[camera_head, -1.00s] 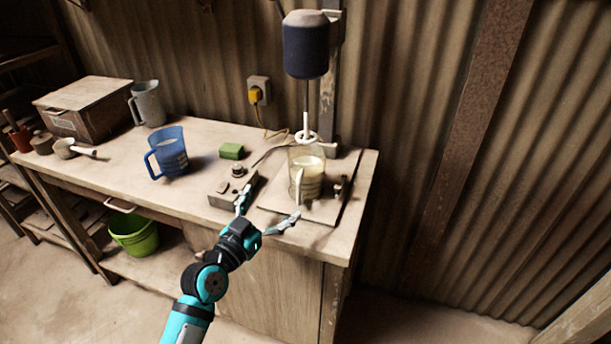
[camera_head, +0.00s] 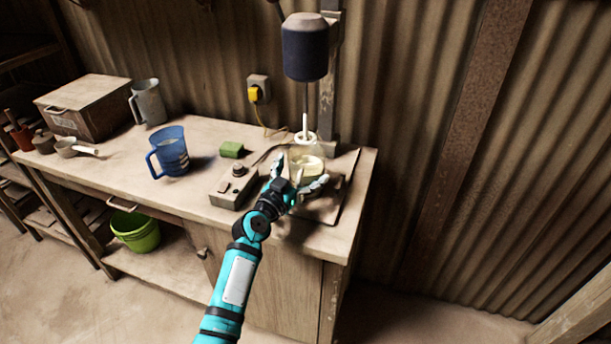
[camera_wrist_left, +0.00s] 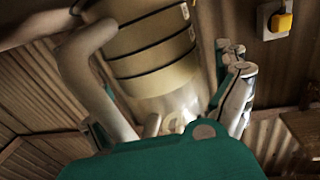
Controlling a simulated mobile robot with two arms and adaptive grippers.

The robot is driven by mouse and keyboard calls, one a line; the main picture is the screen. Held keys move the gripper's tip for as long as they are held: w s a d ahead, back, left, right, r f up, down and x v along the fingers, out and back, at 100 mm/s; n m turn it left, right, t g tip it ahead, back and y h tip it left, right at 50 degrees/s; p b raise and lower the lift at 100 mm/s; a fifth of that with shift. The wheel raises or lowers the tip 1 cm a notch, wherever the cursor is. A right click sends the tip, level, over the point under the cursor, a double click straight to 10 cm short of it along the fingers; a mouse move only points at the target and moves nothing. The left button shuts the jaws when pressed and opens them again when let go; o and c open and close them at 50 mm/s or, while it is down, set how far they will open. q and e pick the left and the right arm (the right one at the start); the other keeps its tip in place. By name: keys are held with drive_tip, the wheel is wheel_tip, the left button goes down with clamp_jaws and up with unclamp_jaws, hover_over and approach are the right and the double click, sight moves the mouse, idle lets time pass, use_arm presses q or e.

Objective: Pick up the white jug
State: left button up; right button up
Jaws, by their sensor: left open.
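The white jug (camera_head: 309,160) is a translucent jug with pale contents, upright under the mixer at the right end of the bench. My left gripper (camera_head: 298,177) is open at the jug's near side, one finger to the left and one to the right, and hides its handle and lower part. In the left wrist view the jug's banded body (camera_wrist_left: 155,50) fills the middle. Its thick handle (camera_wrist_left: 95,85) is close to the palm, on the left. One finger (camera_wrist_left: 238,95) shows right of the jug; the other is mostly hidden behind the handle. My right gripper is not in view.
The mixer's dark motor (camera_head: 305,45) and its stirring rod (camera_head: 305,125) are directly above the jug. A grey jug (camera_head: 149,103) and lidded box (camera_head: 85,107) are farther left.

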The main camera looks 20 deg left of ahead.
use_arm(q)
drive_tip(key=c, duration=1.5)
drive_tip(key=shift+r, duration=0.2)
drive_tip(key=shift+c, duration=0.2)
drive_tip(key=shift+r, duration=0.15)
